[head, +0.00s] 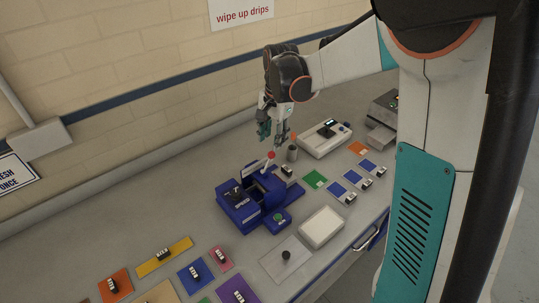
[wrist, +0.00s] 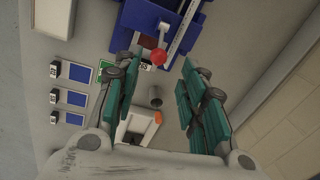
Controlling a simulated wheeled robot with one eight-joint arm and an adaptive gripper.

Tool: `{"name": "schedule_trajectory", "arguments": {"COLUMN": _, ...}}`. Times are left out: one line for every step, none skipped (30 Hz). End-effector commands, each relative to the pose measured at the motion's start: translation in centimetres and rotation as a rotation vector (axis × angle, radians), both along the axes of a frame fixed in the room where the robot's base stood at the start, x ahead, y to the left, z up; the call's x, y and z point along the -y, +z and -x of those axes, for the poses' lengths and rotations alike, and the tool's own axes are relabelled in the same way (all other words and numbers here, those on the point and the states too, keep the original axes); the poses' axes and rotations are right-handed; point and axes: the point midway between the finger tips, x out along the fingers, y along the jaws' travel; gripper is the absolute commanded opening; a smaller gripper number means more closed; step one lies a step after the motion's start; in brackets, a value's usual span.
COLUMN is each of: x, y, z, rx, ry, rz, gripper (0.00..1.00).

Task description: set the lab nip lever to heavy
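The lab nip lever (head: 270,156) is a pale rod with a red ball knob, standing up from the blue nip unit (head: 237,213) on the bench. The red knob (wrist: 158,57) also shows in the wrist view, beside a slot in the blue unit (wrist: 194,44). A pale marked plate (head: 252,168) stands beside the lever; its lettering is too small to read, so I cannot tell which setting the lever is at. My gripper (head: 277,130) is just above and behind the knob in the head view.
A grey cup (head: 292,153) stands close to the lever, by a white instrument (head: 324,138). A white tray (head: 321,228) is in front of the unit. Coloured cards with small dark items lie on both sides. The wall runs behind the bench (head: 150,204).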

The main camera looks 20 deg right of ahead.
Motion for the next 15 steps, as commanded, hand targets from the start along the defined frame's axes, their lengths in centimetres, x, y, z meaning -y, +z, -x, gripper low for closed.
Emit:
{"name": "schedule_trajectory", "arguments": {"x": -0.1, "y": -1.2, "z": -0.1, "rx": 0.0, "ry": 0.0, "rz": 0.0, "gripper": 0.38}}
{"name": "schedule_trajectory", "arguments": {"x": -0.1, "y": -1.8, "z": -0.2, "rx": 0.0, "ry": 0.001, "rz": 0.0, "gripper": 0.38}}
{"name": "schedule_trajectory", "arguments": {"x": -0.1, "y": -2.6, "z": -0.2, "rx": 0.0, "ry": 0.001, "rz": 0.0, "gripper": 0.38}}
{"name": "schedule_trajectory", "arguments": {"x": -0.2, "y": -3.2, "z": -0.3, "rx": 0.0, "ry": 0.001, "rz": 0.0, "gripper": 0.38}}
{"name": "schedule_trajectory", "arguments": {"x": -0.2, "y": -3.8, "z": -0.3, "rx": 0.0, "ry": 0.001, "rz": 0.0, "gripper": 0.38}}
{"name": "schedule_trajectory", "arguments": {"x": -0.2, "y": -4.5, "z": -0.4, "rx": 0.0, "ry": 0.001, "rz": 0.0, "gripper": 0.38}}
{"name": "schedule_trajectory", "arguments": {"x": -0.3, "y": -5.0, "z": -0.4, "rx": 0.0, "ry": 0.001, "rz": 0.0, "gripper": 0.38}}
{"name": "schedule_trajectory", "arguments": {"x": -0.3, "y": -5.5, "z": -0.5, "rx": 0.0, "ry": 0.001, "rz": 0.0, "gripper": 0.38}}
{"name": "schedule_trajectory", "arguments": {"x": -0.3, "y": -6.1, "z": -0.5, "rx": 0.0, "ry": 0.001, "rz": 0.0, "gripper": 0.38}}
{"name": "schedule_trajectory", "arguments": {"x": -0.3, "y": -6.5, "z": -0.5, "rx": 0.0, "ry": 0.001, "rz": 0.0, "gripper": 0.38}}
{"name": "schedule_trajectory", "arguments": {"x": -0.4, "y": -6.9, "z": -0.6, "rx": 0.0, "ry": 0.001, "rz": 0.0, "gripper": 0.38}}
{"name": "schedule_trajectory", "arguments": {"x": -0.4, "y": -7.3, "z": -0.6, "rx": 0.0, "ry": 0.001, "rz": 0.0, "gripper": 0.38}}
{"name": "schedule_trajectory", "arguments": {"x": -0.4, "y": -7.6, "z": -0.7, "rx": 0.0, "ry": 0.001, "rz": 0.0, "gripper": 0.38}}
{"name": "schedule_trajectory", "arguments": {"x": -0.4, "y": -7.8, "z": -0.6, "rx": 0.0, "ry": 0.001, "rz": 0.0, "gripper": 0.38}}
{"name": "schedule_trajectory", "arguments": {"x": -0.4, "y": -8.1, "z": -0.6, "rx": 0.0, "ry": 0.001, "rz": 0.0, "gripper": 0.38}}
